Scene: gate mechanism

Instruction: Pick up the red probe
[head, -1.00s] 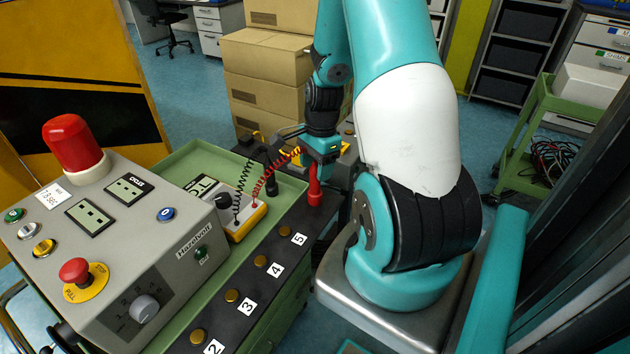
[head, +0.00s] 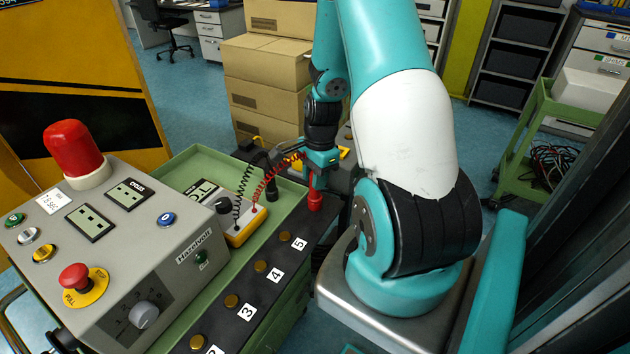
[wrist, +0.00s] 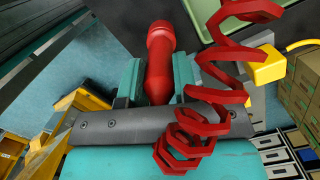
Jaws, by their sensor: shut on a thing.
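The red probe (wrist: 160,62) stands between the two teal fingers of my gripper (wrist: 157,82) in the wrist view, and the fingers are closed on it. In the head view the probe's red lower part (head: 315,201) shows below my gripper (head: 319,165), near the far end of the dark strip beside the green tray. Whether its base touches the strip is hard to tell. A red coiled cord (head: 268,180) runs to the yellow meter (head: 240,225); in the wrist view the cord (wrist: 195,120) loops in front of my gripper's right side.
A black probe (head: 271,175) on a black coil stands left of my gripper. The grey control box (head: 125,250) sits on the green tray (head: 195,160). Brass contacts numbered with tags line the dark strip. Cardboard boxes (head: 265,65) are stacked behind.

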